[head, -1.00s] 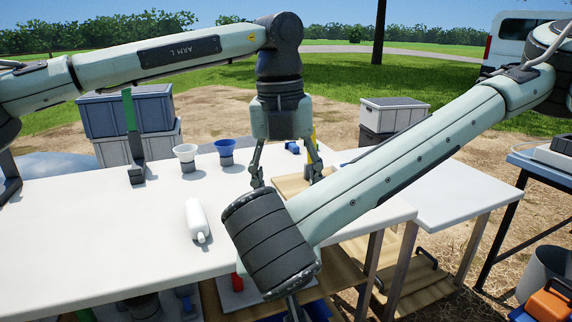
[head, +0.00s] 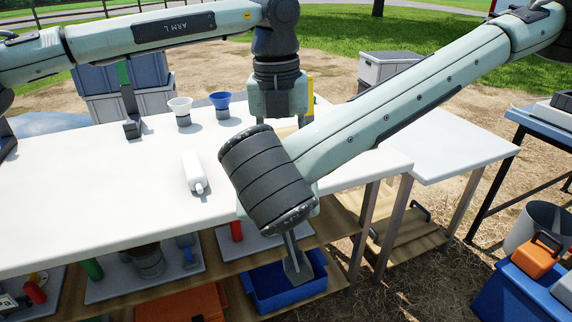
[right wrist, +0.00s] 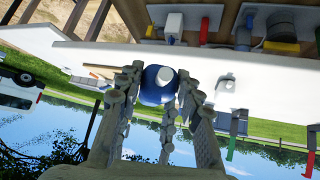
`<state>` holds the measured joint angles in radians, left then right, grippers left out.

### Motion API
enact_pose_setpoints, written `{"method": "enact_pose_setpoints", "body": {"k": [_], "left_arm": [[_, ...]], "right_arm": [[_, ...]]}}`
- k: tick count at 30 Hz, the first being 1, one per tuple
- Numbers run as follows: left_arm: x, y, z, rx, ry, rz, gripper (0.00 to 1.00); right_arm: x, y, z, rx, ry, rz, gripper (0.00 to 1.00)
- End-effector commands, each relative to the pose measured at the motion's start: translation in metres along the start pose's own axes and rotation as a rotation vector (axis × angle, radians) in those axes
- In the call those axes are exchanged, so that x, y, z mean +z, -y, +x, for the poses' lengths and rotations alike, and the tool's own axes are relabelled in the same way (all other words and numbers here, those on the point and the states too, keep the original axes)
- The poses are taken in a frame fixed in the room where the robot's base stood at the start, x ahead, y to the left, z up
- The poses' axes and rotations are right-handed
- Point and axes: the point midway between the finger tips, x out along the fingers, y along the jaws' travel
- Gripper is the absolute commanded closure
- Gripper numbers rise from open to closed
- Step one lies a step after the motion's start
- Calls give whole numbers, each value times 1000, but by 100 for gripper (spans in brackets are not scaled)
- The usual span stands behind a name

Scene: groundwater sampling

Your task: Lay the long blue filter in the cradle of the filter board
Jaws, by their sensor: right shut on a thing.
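In the right wrist view, which looks upside down, a blue rounded thing with a white tip (right wrist: 158,86) sits between the fingers of my right gripper (right wrist: 158,92). It looks like the long blue filter seen end-on, and the gripper is shut on it.
The white table (head: 90,195) carries a white bottle (head: 194,172), a white funnel cup (head: 181,110) and a blue one (head: 221,105). A yellow upright (head: 310,88) stands behind my right forearm. A blue bin (head: 284,290) sits on the shelf below. The table's left front is clear.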

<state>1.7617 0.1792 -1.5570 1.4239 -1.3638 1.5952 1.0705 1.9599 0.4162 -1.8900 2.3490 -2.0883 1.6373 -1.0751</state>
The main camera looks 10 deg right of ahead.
Motion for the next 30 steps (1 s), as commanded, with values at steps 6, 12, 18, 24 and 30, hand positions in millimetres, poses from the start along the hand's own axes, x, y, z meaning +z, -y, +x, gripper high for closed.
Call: {"method": "enact_pose_setpoints", "body": {"k": [6,12,18,24,30], "left_arm": [[-3,8,-1,-17,0,13,100],[-3,8,0,-15,-1,11,100],[-2,6,0,-12,-1,9,100],[-2,5,0,-10,0,8,100],[-2,5,-1,-9,0,7,100]], "right_arm": [[-2,7,-3,-25,-7,-5,57],[-2,6,-2,-22,-7,-4,40],[-2,5,-2,-18,-5,-3,40],[-1,5,-6,-16,-5,-3,40],[-2,5,-37,-19,-8,-4,40]]}}
